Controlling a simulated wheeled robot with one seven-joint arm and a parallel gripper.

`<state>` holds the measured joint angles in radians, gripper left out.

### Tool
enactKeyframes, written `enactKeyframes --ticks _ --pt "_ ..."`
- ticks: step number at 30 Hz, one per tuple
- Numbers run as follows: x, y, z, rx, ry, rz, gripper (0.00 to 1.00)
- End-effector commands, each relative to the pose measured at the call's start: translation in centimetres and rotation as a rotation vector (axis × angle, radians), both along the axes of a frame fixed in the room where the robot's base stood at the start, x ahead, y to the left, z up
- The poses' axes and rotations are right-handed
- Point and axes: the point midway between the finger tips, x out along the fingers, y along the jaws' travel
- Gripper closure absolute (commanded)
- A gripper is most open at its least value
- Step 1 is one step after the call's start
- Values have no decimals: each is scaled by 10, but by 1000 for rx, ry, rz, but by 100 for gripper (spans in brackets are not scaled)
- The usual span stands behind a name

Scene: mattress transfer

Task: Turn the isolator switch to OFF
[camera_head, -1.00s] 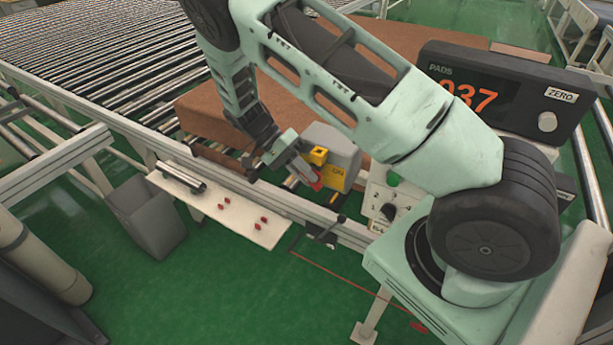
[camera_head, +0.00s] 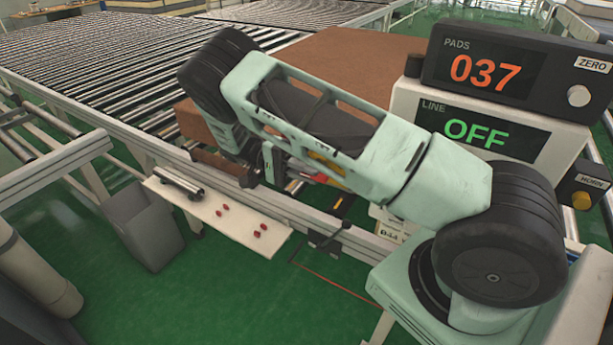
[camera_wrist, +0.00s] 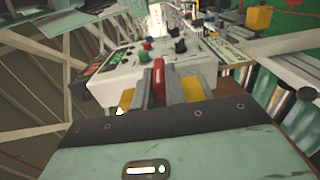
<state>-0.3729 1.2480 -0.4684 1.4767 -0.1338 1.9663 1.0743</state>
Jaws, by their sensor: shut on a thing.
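The isolator switch has a red handle (camera_wrist: 159,83) and a yellow body (camera_wrist: 190,88). In the wrist view the handle stands between the two fingers of my gripper (camera_wrist: 162,76), which is shut on it. In the head view my arm covers most of the switch. Only bits of the yellow body (camera_head: 326,163) and the red handle (camera_head: 320,179) show beside my gripper (camera_head: 302,176). The switch's ON/OFF marking is hidden now. The line display (camera_head: 468,129) reads OFF in green.
A control box (camera_wrist: 150,62) with a green button and black knobs stands just beyond the switch. The pads display (camera_head: 485,70) reads 037. A white shelf (camera_head: 225,213) holds several red pieces.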

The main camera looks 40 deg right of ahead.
Motion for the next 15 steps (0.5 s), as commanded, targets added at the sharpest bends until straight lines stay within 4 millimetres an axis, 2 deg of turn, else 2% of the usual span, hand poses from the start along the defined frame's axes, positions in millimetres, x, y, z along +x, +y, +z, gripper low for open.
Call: enactKeyframes --ticks 14,15 --pt "0 0 -1 -3 11 0 100" --pt "0 0 -1 -3 11 0 76"
